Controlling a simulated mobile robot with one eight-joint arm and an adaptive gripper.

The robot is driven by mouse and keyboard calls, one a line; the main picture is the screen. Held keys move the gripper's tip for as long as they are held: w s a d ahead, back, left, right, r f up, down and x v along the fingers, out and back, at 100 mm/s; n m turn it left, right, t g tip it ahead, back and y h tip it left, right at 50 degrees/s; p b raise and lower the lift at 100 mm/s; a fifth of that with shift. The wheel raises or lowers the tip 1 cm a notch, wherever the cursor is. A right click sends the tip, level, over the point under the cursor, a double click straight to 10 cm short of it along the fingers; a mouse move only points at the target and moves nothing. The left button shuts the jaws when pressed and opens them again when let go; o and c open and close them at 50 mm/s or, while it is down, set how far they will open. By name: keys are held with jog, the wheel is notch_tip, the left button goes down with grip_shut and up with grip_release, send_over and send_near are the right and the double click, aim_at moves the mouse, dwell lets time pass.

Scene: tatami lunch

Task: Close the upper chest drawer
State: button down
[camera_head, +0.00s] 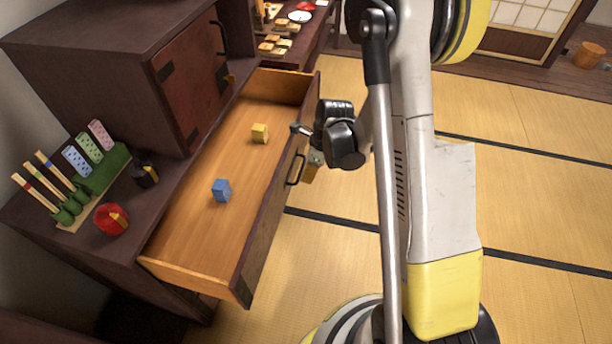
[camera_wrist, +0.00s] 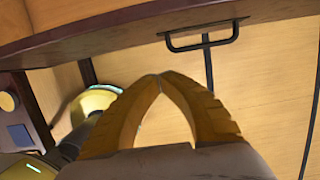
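The upper chest drawer (camera_head: 190,235) is pulled well out of the dark wooden chest (camera_head: 60,235) in the head view. A blue block (camera_head: 221,190) and a yellow block (camera_head: 260,133) lie inside it. Its black handle (camera_head: 296,168) is on the front panel, and the handle also shows in the wrist view (camera_wrist: 205,46). My gripper (camera_wrist: 160,77) has its two yellow-brown fingers meeting at the tips, with nothing seen between them. It is just outside the drawer front, beside the handle. I cannot tell whether it touches the front; my wrist hides part of it.
A cabinet (camera_head: 150,75) stands on the chest top. A red round object (camera_head: 111,219), a dark one (camera_head: 144,173) and a green holder (camera_head: 105,172) with tiles stand left of the drawer. A low table (camera_head: 318,35) with dishes is behind. Tatami (camera_head: 535,200) at right is clear.

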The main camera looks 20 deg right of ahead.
aim_at(290, 184)
jog(key=shift+w+a+f+b, duration=0.55)
jog(key=shift+a+f+b, duration=0.15)
jog(key=shift+f, duration=0.3)
jog(key=shift+w+a+f+b, duration=0.6)
jog(key=shift+a+f, duration=0.15)
jog(key=shift+f, duration=0.25)
jog(key=shift+w+a+f+b, duration=0.6)
jog(key=shift+a+f, duration=0.15)
jog(key=shift+f, duration=0.25)
jog(key=w+a, duration=0.4)
jog(key=a, duration=0.2)
jog(key=w+a, duration=0.5)
jog(key=a, duration=0.1)
jog(key=w+a, duration=0.5)
jog(key=a, duration=0.1)
